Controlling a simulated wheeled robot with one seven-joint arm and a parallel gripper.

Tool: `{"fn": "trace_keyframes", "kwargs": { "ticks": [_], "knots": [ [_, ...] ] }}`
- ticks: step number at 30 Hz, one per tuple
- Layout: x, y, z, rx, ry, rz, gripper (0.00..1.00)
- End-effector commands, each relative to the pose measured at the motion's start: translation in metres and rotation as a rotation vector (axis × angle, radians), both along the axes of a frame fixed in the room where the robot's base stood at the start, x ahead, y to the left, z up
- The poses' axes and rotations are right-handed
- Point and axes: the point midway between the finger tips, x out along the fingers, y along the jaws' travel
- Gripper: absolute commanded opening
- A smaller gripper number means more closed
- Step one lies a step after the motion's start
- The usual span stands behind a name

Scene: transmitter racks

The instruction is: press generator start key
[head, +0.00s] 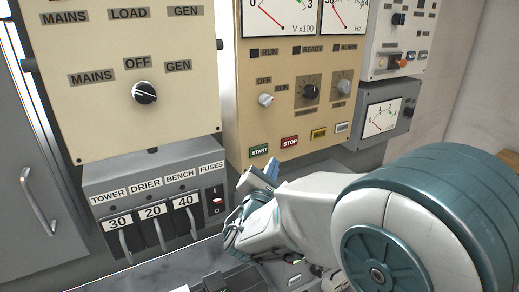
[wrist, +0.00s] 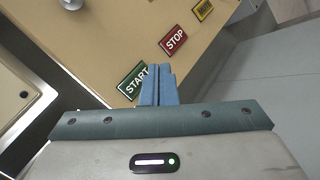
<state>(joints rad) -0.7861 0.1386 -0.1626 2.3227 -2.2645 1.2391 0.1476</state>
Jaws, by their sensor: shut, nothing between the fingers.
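The green START key (head: 259,151) is on the lower edge of the beige generator panel (head: 238,100) in the head view. In the wrist view the START key (wrist: 134,80) is partly covered by the blue fingers. My gripper (wrist: 159,70) is shut and empty, with its fingertips overlapping the right end of the key in the picture. In the head view my gripper (head: 259,176) is just below the key. Whether the fingertips touch the key cannot be told.
A red STOP key (head: 290,142) sits right of START, then a yellow key (head: 319,133) and a pale key (head: 342,127). A fuse box (head: 160,170) with several handles projects at lower left. A grey meter box (head: 405,112) is at right.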

Motion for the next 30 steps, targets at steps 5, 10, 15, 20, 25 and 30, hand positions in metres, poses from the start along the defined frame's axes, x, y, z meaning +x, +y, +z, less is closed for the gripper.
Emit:
{"fn": "trace_keyframes", "kwargs": {
  "ticks": [5, 10, 15, 20, 25, 30],
  "knots": [
    [0.019, 0.013, -0.002, 0.001, 0.0, 0.0, 0.0],
    [0.029, 0.019, -0.001, 0.001, 0.0, 0.0, 0.0],
    [0.032, 0.022, 0.0, 0.001, 0.0, 0.0, 0.0],
    [0.032, 0.022, 0.0, 0.001, 0.0, 0.0, 0.0],
    [0.032, 0.022, 0.0, 0.001, 0.0, 0.0, 0.0],
    [0.032, 0.022, 0.0, 0.001, 0.0, 0.0, 0.0]
  ]
}}
